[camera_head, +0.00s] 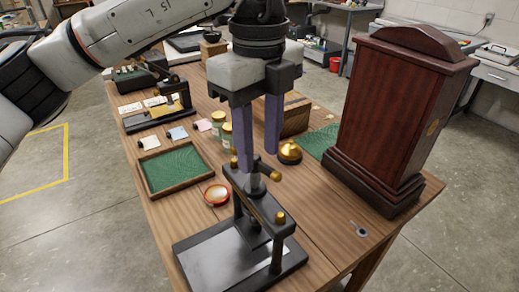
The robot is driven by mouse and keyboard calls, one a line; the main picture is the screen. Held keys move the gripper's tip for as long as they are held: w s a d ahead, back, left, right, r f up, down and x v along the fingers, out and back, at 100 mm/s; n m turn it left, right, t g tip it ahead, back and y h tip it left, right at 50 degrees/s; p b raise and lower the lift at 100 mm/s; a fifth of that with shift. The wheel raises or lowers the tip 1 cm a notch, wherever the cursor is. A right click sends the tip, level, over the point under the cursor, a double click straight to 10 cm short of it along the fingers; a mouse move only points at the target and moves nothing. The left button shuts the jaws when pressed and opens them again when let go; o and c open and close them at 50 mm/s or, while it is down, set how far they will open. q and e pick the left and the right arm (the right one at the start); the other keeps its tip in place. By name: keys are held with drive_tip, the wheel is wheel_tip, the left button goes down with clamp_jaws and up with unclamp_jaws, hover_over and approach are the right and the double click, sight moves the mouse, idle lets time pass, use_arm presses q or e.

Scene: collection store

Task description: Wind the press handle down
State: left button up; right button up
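A small black press (265,207) stands on the near part of the wooden table. It has a flat base with a pale plate, posts and a crossbeam with brass knobs. Its handle (275,176) is a short bar with brass ends above a central spindle. My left gripper (258,170) points down from above, its two purple-grey fingers apart with a visible gap. The fingertips are at the handle, one on either side of the spindle. They hide part of the bar, and I cannot tell whether they touch it. My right gripper is not in view.
A tall dark-red wooden case (395,110) stands close on the right. A green-lined tray (173,168), a red-rimmed dish (216,194), jars (219,122) and a brass dome (289,152) are nearby. A small grey item (358,229) lies at the right edge.

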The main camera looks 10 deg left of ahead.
use_arm(q)
drive_tip(key=shift+f, duration=1)
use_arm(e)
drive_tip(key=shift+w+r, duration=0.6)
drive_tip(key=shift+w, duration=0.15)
use_arm(q)
drive_tip(key=shift+c, duration=0.3)
clamp_jaws()
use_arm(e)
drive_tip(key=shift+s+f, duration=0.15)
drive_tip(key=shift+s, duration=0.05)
use_arm(q)
drive_tip(key=shift+m, duration=0.3)
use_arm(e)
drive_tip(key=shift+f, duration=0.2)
